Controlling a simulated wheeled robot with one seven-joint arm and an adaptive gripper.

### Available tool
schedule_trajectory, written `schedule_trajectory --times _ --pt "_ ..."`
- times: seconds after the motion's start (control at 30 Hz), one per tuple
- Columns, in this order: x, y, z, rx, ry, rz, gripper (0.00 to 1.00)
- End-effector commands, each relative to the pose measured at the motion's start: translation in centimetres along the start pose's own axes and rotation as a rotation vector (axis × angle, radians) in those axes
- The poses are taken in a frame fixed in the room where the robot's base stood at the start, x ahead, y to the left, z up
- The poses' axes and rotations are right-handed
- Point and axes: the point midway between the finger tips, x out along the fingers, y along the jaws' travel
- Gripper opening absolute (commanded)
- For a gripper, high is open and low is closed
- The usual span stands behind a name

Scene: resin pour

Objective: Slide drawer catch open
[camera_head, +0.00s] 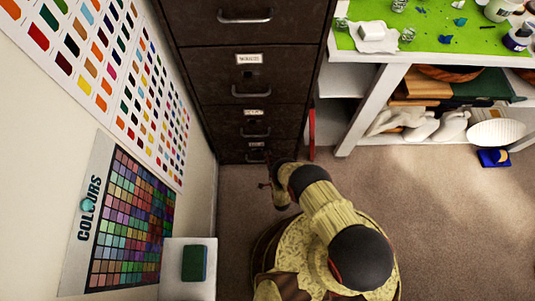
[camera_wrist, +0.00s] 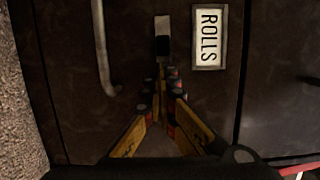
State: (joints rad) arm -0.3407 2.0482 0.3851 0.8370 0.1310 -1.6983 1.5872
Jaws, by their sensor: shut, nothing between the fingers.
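The drawer catch (camera_wrist: 162,44) is a dark slider at the near end of a pale upright plate (camera_wrist: 163,24) on a dark brown drawer front. It sits between the curved metal drawer handle (camera_wrist: 103,60) on the left and the label "ROLLS" (camera_wrist: 208,37) on the right. My gripper (camera_wrist: 161,72) is shut and empty. Its fingertips point at the slider and appear just short of it in the picture; I cannot tell whether they touch. In the head view my arm reaches low at the filing cabinet (camera_head: 260,62), and the catch cannot be made out.
A wall with colour charts (camera_head: 130,225) stands left of the cabinet. A white shelf unit (camera_head: 375,95) with a green top stands to the right. A small white stand (camera_head: 175,255) with a green block is at the lower left.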

Motion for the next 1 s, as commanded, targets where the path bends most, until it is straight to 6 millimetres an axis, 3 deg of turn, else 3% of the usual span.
schedule_trajectory --times 0.33,0.6,1.0 --pt "0.1 0.0 0.2 0.000 -0.001 0.000 0.00" --pt "0.6 0.0 2.4 0.000 -0.002 -0.001 0.00" --pt "0.7 0.0 2.3 0.000 0.000 0.000 0.00"
